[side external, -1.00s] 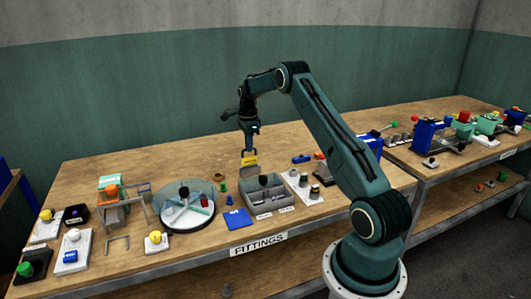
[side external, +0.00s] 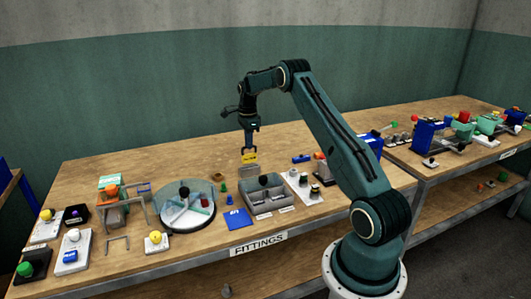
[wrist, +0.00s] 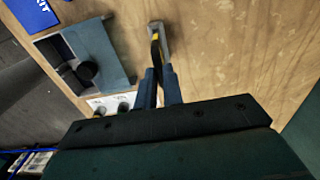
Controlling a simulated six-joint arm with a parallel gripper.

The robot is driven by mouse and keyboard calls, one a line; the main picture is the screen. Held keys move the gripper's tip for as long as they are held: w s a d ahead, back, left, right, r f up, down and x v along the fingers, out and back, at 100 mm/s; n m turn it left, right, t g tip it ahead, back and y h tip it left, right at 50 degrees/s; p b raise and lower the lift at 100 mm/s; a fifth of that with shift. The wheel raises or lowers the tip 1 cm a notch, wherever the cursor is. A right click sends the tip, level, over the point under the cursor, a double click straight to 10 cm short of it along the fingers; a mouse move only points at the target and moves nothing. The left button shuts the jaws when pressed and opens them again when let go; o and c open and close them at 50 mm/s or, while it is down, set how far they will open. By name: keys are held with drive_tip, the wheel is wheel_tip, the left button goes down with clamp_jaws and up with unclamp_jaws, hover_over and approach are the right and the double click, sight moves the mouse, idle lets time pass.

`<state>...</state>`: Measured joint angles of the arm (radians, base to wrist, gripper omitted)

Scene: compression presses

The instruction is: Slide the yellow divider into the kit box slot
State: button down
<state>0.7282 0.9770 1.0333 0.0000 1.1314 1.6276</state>
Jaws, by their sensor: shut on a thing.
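The yellow divider (side external: 249,158) is between the fingers of my gripper (side external: 249,152), which is shut on it. It stands upright, with a grey part (side external: 249,170) directly below; I cannot tell whether they are joined. In the wrist view the divider (wrist: 155,47) is a thin yellow edge beyond my gripper's fingers (wrist: 159,78). The grey kit box (side external: 285,198) is in front and slightly right of my gripper, apart from the divider. The slot itself is too small to make out.
A blue card (side external: 237,218) lies left of the kit box. A round tray with a clear cover (side external: 187,207) is farther left. A white board with several knobs (side external: 304,186) stands right of the box. Bare table lies behind my gripper.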

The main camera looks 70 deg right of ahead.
drive_tip(key=shift+r, duration=1.5)
drive_tip(key=shift+s+a, duration=0.1)
drive_tip(key=s+a+r+n, duration=0.2)
drive_tip(key=s+a+n, duration=1.2)
drive_tip(key=n, duration=0.4)
drive_tip(key=shift+f, duration=0.2)
drive_tip(key=shift+f, duration=2.75)
drive_tip(key=shift+f, duration=1.55)
